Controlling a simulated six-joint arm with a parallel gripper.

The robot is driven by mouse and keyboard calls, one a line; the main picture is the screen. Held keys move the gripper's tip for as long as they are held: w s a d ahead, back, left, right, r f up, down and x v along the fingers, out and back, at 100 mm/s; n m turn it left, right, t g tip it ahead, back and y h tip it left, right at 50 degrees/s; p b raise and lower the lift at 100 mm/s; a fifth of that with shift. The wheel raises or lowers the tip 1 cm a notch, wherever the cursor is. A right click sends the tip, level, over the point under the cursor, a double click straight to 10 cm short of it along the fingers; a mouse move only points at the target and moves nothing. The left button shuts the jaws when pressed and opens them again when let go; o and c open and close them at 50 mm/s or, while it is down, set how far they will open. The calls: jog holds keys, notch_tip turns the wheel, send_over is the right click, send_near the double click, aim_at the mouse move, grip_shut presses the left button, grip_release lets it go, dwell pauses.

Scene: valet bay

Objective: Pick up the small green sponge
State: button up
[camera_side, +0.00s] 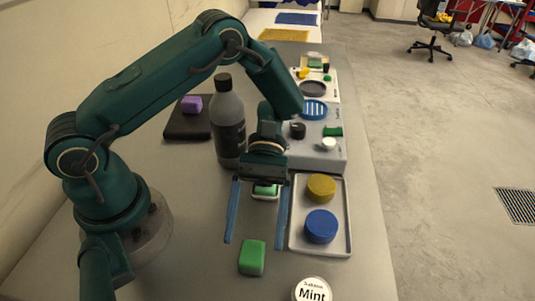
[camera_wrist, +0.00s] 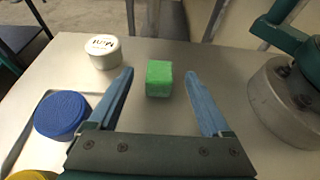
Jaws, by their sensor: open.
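A small green sponge (camera_side: 252,258), a plain block, lies on the grey table in the side view. It also shows in the wrist view (camera_wrist: 159,78), centred between the fingertips with clear space on both sides. My gripper (camera_side: 254,244) points down with its two blue fingers spread wide, empty. In the wrist view my gripper (camera_wrist: 160,74) frames the sponge, and neither finger appears to touch it. The exact height of the fingertips over the table is hard to tell. Another green piece in a white dish (camera_side: 265,196) shows behind, between the fingers, partly hidden by my gripper.
A white tray (camera_side: 342,249) holds a yellow round pad (camera_side: 321,187) and a blue one (camera_side: 321,227) at right. A tin marked Mint (camera_side: 312,290) stands in front. A grey bottle (camera_side: 228,120) and a purple block (camera_side: 191,104) on a dark pad are behind.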

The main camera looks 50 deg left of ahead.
aim_at(251, 253)
jog(key=shift+x, duration=2.5)
jog(key=shift+c, duration=0.3)
grip_shut()
jog(key=shift+r, duration=0.2)
